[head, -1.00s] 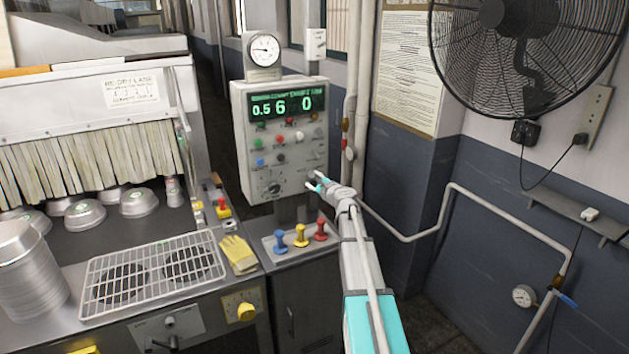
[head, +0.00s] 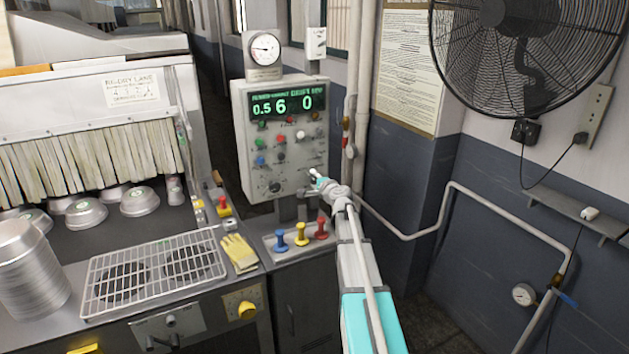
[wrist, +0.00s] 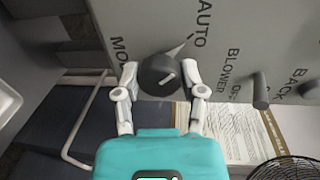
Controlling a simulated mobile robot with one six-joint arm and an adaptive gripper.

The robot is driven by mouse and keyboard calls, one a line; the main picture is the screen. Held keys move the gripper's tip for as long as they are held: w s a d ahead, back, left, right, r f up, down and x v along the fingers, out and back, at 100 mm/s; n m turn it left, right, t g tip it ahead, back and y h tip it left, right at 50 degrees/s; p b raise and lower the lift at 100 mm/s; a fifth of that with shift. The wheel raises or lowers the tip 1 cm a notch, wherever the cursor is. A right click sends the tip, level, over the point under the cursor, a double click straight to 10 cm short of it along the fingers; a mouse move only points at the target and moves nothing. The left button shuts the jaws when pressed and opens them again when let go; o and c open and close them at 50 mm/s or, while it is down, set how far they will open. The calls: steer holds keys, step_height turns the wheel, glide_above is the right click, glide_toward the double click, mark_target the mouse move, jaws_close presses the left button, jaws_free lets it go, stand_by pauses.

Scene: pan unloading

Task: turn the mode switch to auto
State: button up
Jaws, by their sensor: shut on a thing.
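The mode switch is a dark round knob (wrist: 157,72) on the grey control panel (head: 243,150). In the wrist view it sits between my two white fingertips, with a short white line on its face. A pale wedge at its upper right edge points towards the AUTO lettering (wrist: 203,22). The MODE lettering (wrist: 120,55) is to its left, partly covered by a finger. My gripper (wrist: 163,80) is shut on the knob. In the head view my gripper (head: 316,178) is at the panel's lower right and hides the knob.
Another lever (wrist: 260,92) stands out beside the BLOWER OFF lettering. A black rotary knob (head: 274,187) is on the panel's lower left. Blue, yellow and red handles (head: 300,235) stand on the ledge below. A pipe (head: 400,237) runs along the wall at right.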

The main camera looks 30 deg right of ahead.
stand_by(0.3)
steer(key=o, duration=1.1)
steer(key=shift+o, duration=0.2)
